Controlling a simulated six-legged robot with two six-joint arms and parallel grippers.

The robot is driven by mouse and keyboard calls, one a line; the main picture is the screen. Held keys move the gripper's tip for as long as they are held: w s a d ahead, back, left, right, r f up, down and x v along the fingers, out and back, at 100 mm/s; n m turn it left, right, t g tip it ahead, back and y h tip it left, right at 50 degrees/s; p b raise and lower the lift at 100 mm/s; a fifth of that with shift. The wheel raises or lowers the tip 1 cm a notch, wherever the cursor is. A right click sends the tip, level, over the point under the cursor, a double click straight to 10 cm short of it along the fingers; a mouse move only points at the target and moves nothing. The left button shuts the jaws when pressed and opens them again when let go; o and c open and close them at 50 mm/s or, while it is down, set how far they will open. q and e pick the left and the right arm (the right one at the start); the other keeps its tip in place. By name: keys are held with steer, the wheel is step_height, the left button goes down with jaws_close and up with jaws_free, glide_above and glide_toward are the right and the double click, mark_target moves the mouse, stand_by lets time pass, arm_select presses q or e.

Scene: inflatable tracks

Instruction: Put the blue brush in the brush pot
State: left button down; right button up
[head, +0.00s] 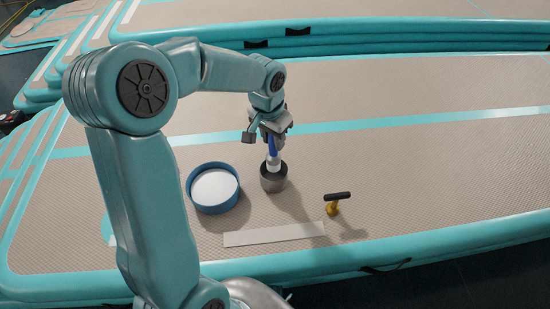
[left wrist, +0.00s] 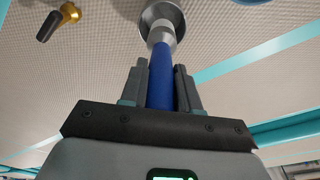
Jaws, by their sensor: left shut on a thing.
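My left gripper (head: 272,138) is shut on the blue brush (left wrist: 160,78) and holds it upright by its blue handle. The brush's pale lower end (head: 273,162) points down at the mouth of the dark grey brush pot (head: 273,183). In the left wrist view the brush lines up with the round grey pot (left wrist: 173,14). The tip of the brush is hidden, and I cannot tell how deep it reaches into the pot. My right gripper is not in view.
A round blue tub (head: 214,209) with a white inside stands left of the pot. A yellow tool with a black bar handle (head: 337,202) stands to the right. A pale strip (head: 275,235) lies in front on the inflatable mat (head: 430,160). The mat's right side is clear.

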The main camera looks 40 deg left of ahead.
mark_target(274, 155)
arm_select(q)
step_height(274, 155, down, 8)
steer(key=shift+w+r+b, duration=0.1)
steer(key=shift+r+b, duration=0.15)
steer(key=shift+b, duration=0.3)
steer(key=shift+r, duration=0.15)
steer(key=c, duration=1.2)
jaws_free()
steer(key=shift+f, duration=0.25)
steer(key=shift+c, duration=0.2)
steer(key=o, duration=0.4)
steer(key=shift+r, duration=0.1)
steer(key=shift+r, duration=0.2)
steer(key=r, duration=0.4)
steer(key=s+r+p, duration=0.1)
steer(key=r, duration=0.3)
steer(key=r+p, duration=0.1)
steer(key=r, duration=0.2)
steer(key=shift+s+r, duration=0.35)
steer(key=shift+r, duration=0.05)
